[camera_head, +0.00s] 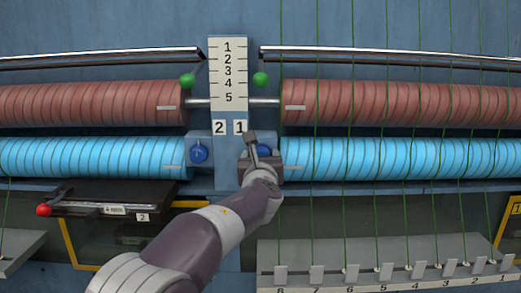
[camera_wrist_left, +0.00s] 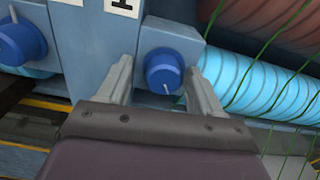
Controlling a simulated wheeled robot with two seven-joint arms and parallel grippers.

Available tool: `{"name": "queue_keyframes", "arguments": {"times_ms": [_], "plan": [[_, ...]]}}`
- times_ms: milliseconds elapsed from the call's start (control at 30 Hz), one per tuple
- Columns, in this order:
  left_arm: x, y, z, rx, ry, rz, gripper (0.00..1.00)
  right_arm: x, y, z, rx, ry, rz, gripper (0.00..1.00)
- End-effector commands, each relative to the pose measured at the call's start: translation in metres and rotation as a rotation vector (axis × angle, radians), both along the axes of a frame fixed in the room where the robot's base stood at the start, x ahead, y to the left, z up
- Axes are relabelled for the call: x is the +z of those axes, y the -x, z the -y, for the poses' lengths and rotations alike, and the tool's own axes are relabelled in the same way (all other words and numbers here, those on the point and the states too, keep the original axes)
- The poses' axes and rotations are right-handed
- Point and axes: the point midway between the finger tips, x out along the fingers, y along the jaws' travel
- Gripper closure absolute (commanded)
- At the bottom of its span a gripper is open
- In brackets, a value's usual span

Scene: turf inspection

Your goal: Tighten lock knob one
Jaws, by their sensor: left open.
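Lock knob one is the blue round knob (camera_head: 264,151) below the plate marked 1 (camera_head: 240,127), partly hidden by my left gripper in the head view. In the left wrist view the knob (camera_wrist_left: 163,70) shows whole, with a white line low on its face. My left gripper (camera_head: 255,142) is open in front of it. In the wrist view its two fingers stand left and right of the knob, and I cannot tell whether they touch it. My right gripper is not in view.
A second blue knob (camera_head: 198,152) sits below the plate marked 2 (camera_head: 219,127). Red rollers (camera_head: 400,107) and light-blue rollers (camera_head: 90,158) run to both sides. Green threads hang at the right, above a grey numbered rail (camera_head: 370,276). A black box (camera_head: 100,192) with a red-tipped lever (camera_head: 43,210) is at lower left.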

Motion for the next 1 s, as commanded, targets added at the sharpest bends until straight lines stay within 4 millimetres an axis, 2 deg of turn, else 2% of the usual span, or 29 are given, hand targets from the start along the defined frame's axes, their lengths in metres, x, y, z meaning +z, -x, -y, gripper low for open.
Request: {"name": "queue_keyframes", "arguments": {"times_ms": [200,233,300,400,767,1000], "plan": [[0.0,0.0,0.0,-0.001,0.0,0.0,0.34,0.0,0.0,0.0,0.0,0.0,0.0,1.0],[-0.001,0.0,0.0,-0.001,0.0,0.0,0.41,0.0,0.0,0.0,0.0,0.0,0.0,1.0],[0.0,0.0,0.0,-0.001,0.0,0.0,0.64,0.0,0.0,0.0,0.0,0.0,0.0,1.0],[0.0,0.0,0.001,-0.002,0.0,0.0,0.91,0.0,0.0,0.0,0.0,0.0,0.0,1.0],[-0.002,0.0,0.001,-0.001,0.039,0.001,0.91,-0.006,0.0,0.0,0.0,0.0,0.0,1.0],[-0.004,0.0,0.001,-0.001,0.185,0.002,0.91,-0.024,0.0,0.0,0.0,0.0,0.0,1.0]]}}
